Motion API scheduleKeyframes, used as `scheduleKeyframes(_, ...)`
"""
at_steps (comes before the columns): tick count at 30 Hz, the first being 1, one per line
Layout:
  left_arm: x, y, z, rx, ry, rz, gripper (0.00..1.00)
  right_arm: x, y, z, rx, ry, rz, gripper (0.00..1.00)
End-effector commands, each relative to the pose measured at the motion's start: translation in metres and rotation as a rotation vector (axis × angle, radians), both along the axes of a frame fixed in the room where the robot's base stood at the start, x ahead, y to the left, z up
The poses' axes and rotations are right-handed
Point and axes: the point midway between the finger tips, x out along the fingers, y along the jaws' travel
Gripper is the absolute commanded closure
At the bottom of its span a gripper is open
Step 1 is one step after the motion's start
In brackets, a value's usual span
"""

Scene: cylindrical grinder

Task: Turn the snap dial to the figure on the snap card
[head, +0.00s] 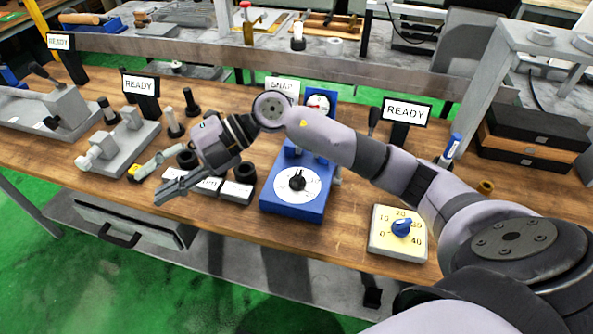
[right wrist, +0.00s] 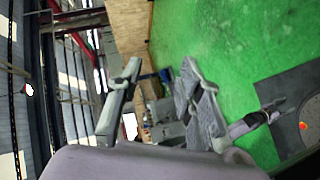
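A white card reading SNAP (head: 282,84) stands at the back of the bench. My right arm covers its lower part, and no figure on it can be read. In front of it is a blue fixture (head: 285,207) with a round white dial (head: 311,187) and a dark centre knob; its marks are too small to read. A cream panel (head: 385,247) at the right has a blue knob (head: 401,228) and figures from 0 to 40. My right gripper (head: 160,192) is left of both dials, empty. Its fingers stand apart in the right wrist view (right wrist: 160,72).
Dark rings and small white labels (head: 236,190) lie left of the blue fixture. A grey fixture (head: 122,145) stands further left. READY signs (head: 406,111) stand along the back. Wood is bare between the blue fixture and cream panel.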

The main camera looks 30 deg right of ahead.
Motion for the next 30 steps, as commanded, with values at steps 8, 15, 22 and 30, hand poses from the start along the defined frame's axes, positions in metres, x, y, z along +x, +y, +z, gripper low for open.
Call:
scheduleKeyframes(8,0.000,0.000,0.000,0.000,0.000,0.000,0.60,0.034,-0.178,-0.047,-0.841,0.198,-0.127,0.67)
scheduleKeyframes(15,0.000,0.000,0.000,0.000,-0.001,0.000,0.60,0.030,-0.290,-0.022,-1.187,0.386,-0.346,0.67)
scheduleKeyframes(22,0.001,0.000,0.004,0.000,-0.001,0.000,0.60,0.026,-0.303,-0.032,-1.230,0.418,-0.376,0.67)
scheduleKeyframes(30,0.001,0.000,0.016,0.000,-0.001,-0.001,0.60,0.025,-0.302,-0.086,-1.228,0.419,-0.371,0.67)
